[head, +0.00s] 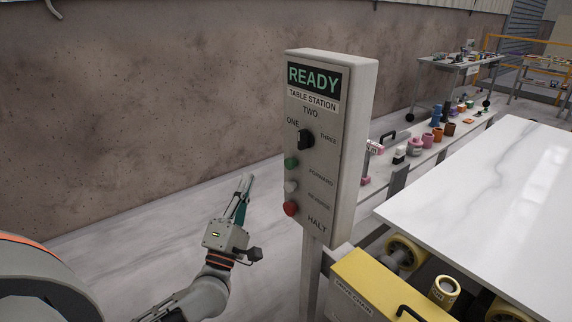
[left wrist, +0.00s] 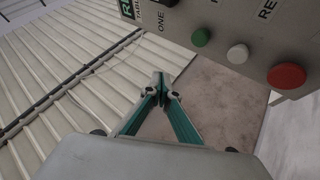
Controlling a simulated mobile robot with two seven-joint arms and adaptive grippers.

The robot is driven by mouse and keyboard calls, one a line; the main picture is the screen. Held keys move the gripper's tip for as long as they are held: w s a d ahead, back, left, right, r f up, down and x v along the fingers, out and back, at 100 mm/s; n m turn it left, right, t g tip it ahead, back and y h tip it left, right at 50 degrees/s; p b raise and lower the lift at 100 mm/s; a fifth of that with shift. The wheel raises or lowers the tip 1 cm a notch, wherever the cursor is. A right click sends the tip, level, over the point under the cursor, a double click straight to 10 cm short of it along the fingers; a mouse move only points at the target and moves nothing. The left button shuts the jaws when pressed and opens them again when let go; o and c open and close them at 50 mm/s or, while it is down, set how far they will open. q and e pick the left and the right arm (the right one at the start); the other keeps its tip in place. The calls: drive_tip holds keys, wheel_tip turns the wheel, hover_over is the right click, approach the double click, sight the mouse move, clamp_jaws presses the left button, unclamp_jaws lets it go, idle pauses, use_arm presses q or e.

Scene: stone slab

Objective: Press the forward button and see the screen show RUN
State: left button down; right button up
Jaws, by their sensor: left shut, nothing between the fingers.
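The grey control box (head: 329,150) stands on a post. Its screen (head: 314,78) reads READY in green letters. The green button (head: 291,162) sits beside the word FORWARD; it also shows in the left wrist view (left wrist: 201,37). Below it are a white button (head: 291,187) by the REVERSE label and a red button (head: 290,208) by HALT. My left gripper (head: 246,180) is shut and empty, left of the box and apart from the buttons. In the left wrist view its closed fingertips (left wrist: 161,88) lie below and left of the green button. My right gripper is out of view.
A black selector knob (head: 306,139) sits above the green button. A white stone slab (head: 500,190) lies at right, with a yellow drivechain housing (head: 375,285) below it. A stained wall (head: 150,100) stands behind. Open floor lies left of the box.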

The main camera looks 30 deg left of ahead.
sight(291, 163)
use_arm(q)
drive_tip(key=shift+w+d, duration=0.1)
drive_tip(key=w+d+b, duration=0.1)
drive_tip(key=w+d, duration=0.2)
drive_tip(key=w, duration=0.5)
drive_tip(key=shift+d+b, duration=0.15)
drive_tip(key=shift+b, duration=0.15)
idle(1.1)
drive_tip(key=shift+w, duration=0.1)
idle(0.4)
drive_tip(key=shift+w+d, duration=0.15)
drive_tip(key=shift+w, duration=0.15)
